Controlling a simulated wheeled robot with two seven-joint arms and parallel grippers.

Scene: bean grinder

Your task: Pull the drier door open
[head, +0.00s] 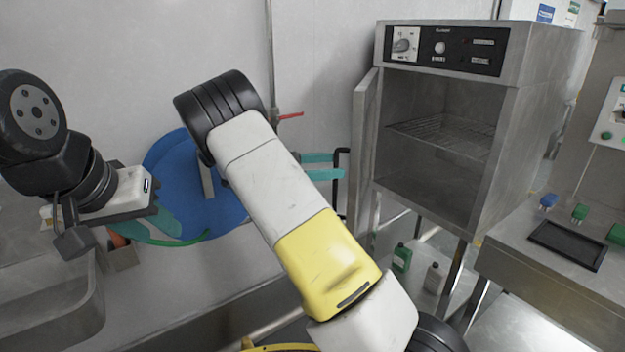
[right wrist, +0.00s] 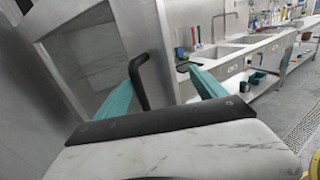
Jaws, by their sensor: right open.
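The steel drier (head: 440,120) stands at the right in the head view, and its front is open with a wire rack inside. Its door (head: 366,130) stands out from the left side of the opening, seen nearly edge-on. The black door handle (head: 343,172) is on the door's left face; it also shows in the right wrist view (right wrist: 139,82). My right gripper (head: 324,166) is open, with one teal finger on each side of the handle. In the right wrist view the handle is nearer the left finger. My left gripper (head: 150,220) is at the left, away from the drier; its fingers are unclear.
A steel counter (head: 540,290) with a dark tray (head: 568,245) stands right of the drier. A green bottle (head: 402,258) is below the drier. A blue round object (head: 215,215) is behind my left gripper. A red-handled valve (head: 290,116) is on the wall.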

